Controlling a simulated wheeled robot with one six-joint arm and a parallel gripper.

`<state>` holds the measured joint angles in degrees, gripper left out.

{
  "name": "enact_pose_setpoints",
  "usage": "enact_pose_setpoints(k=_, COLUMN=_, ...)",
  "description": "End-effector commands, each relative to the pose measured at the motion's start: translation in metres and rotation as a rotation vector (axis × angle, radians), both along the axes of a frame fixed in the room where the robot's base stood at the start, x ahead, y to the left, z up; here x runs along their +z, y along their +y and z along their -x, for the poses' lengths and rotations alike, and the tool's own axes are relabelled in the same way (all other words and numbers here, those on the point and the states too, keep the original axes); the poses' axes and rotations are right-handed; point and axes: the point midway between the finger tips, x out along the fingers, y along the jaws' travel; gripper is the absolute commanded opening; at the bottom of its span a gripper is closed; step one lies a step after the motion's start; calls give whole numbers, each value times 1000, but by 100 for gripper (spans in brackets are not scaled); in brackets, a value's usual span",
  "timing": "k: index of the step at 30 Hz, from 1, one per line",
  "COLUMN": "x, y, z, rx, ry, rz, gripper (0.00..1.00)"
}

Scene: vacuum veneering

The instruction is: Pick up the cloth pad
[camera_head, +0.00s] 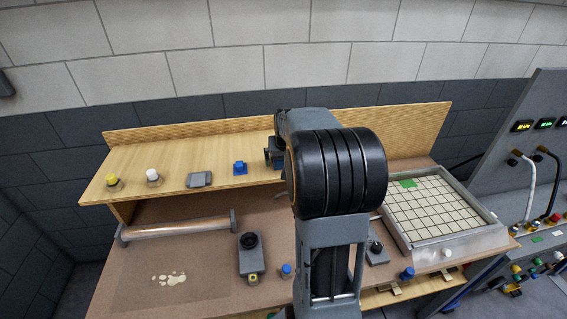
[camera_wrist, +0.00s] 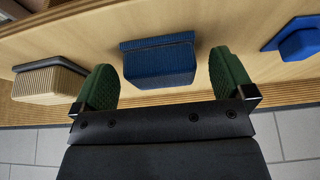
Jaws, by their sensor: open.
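The cloth pad (camera_wrist: 160,63) looks to be the blue, woven-textured block with a darker blue top in the wrist view. It sits on the wooden shelf between the two green fingers of my gripper (camera_wrist: 163,66). In the head view my arm covers most of this part of the shelf, and I cannot make out the pad clearly there.
A beige ridged block (camera_wrist: 48,84) lies left of the left finger, and a blue knobbed piece (camera_wrist: 298,43) lies to the right. On the shelf (camera_head: 140,163) stand a yellow-topped jar (camera_head: 113,182), a white-topped jar (camera_head: 153,177) and a grey block (camera_head: 199,180). A gridded tray (camera_head: 408,243) is at right.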

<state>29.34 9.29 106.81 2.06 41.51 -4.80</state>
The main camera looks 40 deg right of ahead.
Motion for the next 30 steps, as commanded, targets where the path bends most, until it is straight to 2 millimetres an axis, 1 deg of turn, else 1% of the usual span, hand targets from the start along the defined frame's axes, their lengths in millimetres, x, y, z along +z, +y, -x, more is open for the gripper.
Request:
enact_pose_setpoints(k=1, x=-7, y=-1, z=-2, rx=0, ry=-1, rz=0, gripper=100)
enact_pose_setpoints(k=8, x=-6, y=-1, z=-3, rx=0, ry=-2, rz=1, gripper=100)
enact_pose_setpoints(k=21, x=-6, y=-1, z=-3, rx=0, ry=-1, rz=0, gripper=59)
enact_pose_setpoints(k=24, x=-6, y=-1, z=-3, rx=0, ry=-1, rz=0, gripper=51)
enact_pose_setpoints(k=30, x=-6, y=-1, z=-3, rx=0, ry=-1, rz=0, gripper=50)
